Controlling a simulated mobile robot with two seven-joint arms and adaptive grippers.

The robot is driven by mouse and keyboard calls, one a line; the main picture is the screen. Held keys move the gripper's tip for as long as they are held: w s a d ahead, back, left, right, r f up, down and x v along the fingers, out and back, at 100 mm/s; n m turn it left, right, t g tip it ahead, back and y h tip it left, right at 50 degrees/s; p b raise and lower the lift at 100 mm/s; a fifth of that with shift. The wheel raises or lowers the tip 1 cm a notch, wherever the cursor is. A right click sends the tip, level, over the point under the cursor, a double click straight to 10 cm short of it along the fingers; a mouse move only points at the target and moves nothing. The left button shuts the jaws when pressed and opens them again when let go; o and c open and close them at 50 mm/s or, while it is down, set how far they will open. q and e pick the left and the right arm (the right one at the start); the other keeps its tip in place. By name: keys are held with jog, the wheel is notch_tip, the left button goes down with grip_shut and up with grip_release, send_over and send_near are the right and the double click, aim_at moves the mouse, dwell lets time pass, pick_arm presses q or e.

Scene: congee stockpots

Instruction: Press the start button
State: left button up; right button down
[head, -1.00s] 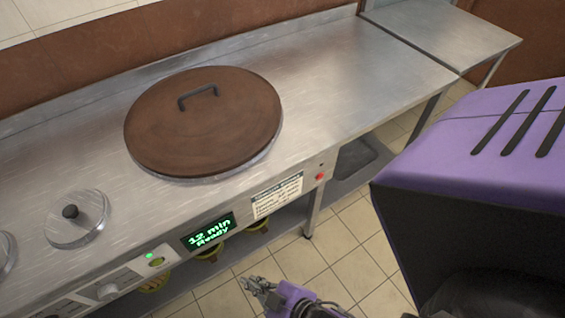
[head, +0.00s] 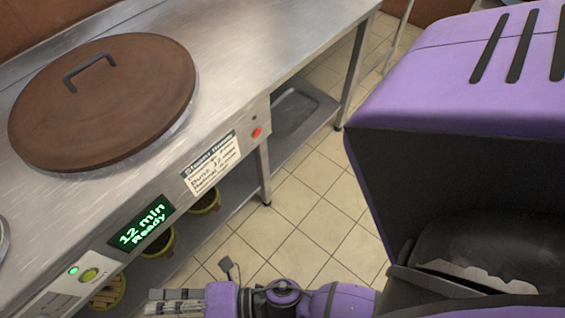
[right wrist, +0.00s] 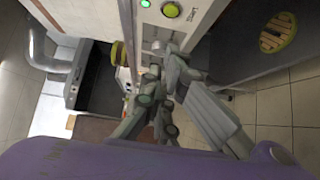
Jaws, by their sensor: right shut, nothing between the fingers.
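The start button (head: 89,275) is a small yellow-green round button on the counter's front panel, at the lower left of the head view. A lit green lamp (head: 73,270) sits beside it. The button also shows at the top of the right wrist view (right wrist: 171,10), near the lettering "START". My right gripper (head: 160,302) is shut and empty at the bottom of the head view, to the right of the button and apart from it. In the right wrist view its fingers (right wrist: 165,65) point up toward the panel. My left gripper is not in view.
A green display (head: 141,227) reads "12 min Ready". A printed notice (head: 211,164) and a red button (head: 256,132) are farther right on the panel. A large brown lid (head: 105,105) covers the pot in the steel counter (head: 245,45). Tiled floor (head: 310,205) lies open in front.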

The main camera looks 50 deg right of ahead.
aim_at(89, 276)
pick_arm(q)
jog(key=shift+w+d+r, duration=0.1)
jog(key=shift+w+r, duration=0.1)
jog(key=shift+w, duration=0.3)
pick_arm(e)
jog(key=w+d+x, duration=0.2)
jog(key=x, duration=1)
jog(key=shift+w+a, duration=0.25)
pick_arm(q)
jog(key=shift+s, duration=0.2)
